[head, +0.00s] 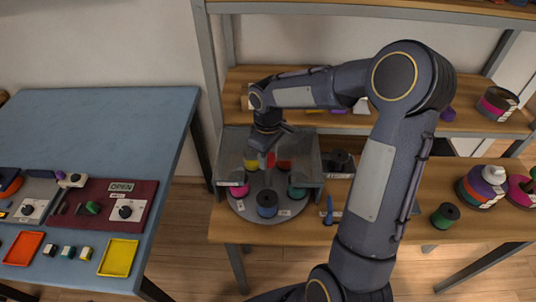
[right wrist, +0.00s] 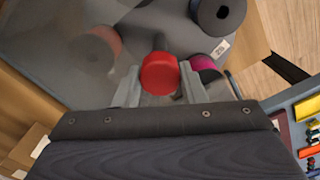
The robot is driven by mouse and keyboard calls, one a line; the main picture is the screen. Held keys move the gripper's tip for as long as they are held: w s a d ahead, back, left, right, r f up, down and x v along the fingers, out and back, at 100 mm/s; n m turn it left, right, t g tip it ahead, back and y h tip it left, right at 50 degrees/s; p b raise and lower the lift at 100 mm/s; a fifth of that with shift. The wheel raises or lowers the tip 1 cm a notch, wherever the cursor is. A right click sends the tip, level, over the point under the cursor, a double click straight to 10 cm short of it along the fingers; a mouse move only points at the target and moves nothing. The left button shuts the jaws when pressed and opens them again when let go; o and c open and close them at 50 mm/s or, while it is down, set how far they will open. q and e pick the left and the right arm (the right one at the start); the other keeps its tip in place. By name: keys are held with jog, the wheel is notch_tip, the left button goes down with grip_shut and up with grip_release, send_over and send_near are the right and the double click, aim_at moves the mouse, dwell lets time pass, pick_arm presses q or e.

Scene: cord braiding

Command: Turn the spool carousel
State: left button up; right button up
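The spool carousel (head: 243,207) is a round grey turntable on the wooden bench, partly inside a grey see-through housing (head: 232,145). It carries a blue spool (head: 267,204) at the front, a magenta one (head: 239,187) at left, a green one (head: 297,190) at right, and yellow and red ones behind. My right gripper (head: 267,155) reaches down over its middle. In the right wrist view, a red knob (right wrist: 160,73) is between the fingertips of that gripper (right wrist: 160,88). Whether both fingers touch the knob is unclear. My left gripper is out of view.
A loose green spool (head: 445,215) and a blue tool (head: 329,210) lie on the bench right of the carousel. Large purple and magenta spools stand farther right. A shelf (head: 400,122) runs behind. A blue table (head: 100,130) with panels and trays stands at left, across a gap.

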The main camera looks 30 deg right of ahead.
grip_shut()
